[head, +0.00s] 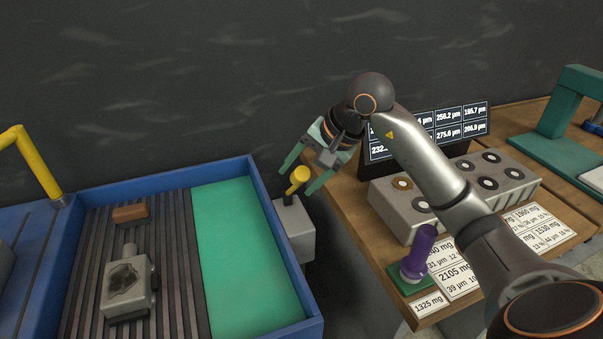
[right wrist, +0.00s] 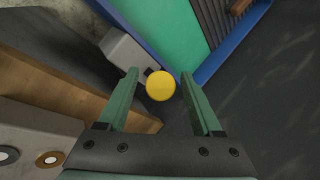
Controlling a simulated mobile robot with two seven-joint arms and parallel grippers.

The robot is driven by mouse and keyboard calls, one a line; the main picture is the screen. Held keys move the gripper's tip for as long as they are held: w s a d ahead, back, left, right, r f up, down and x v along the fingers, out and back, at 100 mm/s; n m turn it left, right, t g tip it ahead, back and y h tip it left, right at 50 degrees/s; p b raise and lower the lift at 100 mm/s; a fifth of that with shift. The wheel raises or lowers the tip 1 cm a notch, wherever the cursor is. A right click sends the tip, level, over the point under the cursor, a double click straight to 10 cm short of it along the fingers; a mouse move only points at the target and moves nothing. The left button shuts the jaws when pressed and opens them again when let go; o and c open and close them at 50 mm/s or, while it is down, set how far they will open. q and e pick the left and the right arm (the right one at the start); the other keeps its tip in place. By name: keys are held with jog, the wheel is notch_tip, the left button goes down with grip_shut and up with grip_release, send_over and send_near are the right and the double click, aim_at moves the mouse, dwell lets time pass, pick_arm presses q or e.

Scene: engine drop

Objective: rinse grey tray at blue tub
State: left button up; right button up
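The blue tub (head: 312,325) stands at the left, with a dark ribbed floor (head: 180,245) and a green panel (head: 230,250). A grey boxy part (head: 112,293) with a dark hollow lies on the ribs. A grey block (head: 395,207) with several round discs sits on the wooden bench; I cannot tell which of these is the grey tray. My right gripper (head: 297,183) is open, its fingers on either side of a yellow knob (head: 298,176) on a grey box (head: 295,225) beside the tub. The right wrist view shows the knob (right wrist: 160,86) between the fingers, with gaps. My left gripper is not in view.
A brown block (head: 130,213) lies in the tub, and a yellow spout (head: 38,170) rises at its left rim. A purple-handled tool (head: 422,250), label cards (head: 455,280) and a display (head: 470,125) are on the bench (head: 345,200). A dark wall stands behind.

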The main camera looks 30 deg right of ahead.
grip_shut()
dwell(0.3)
dwell(0.9)
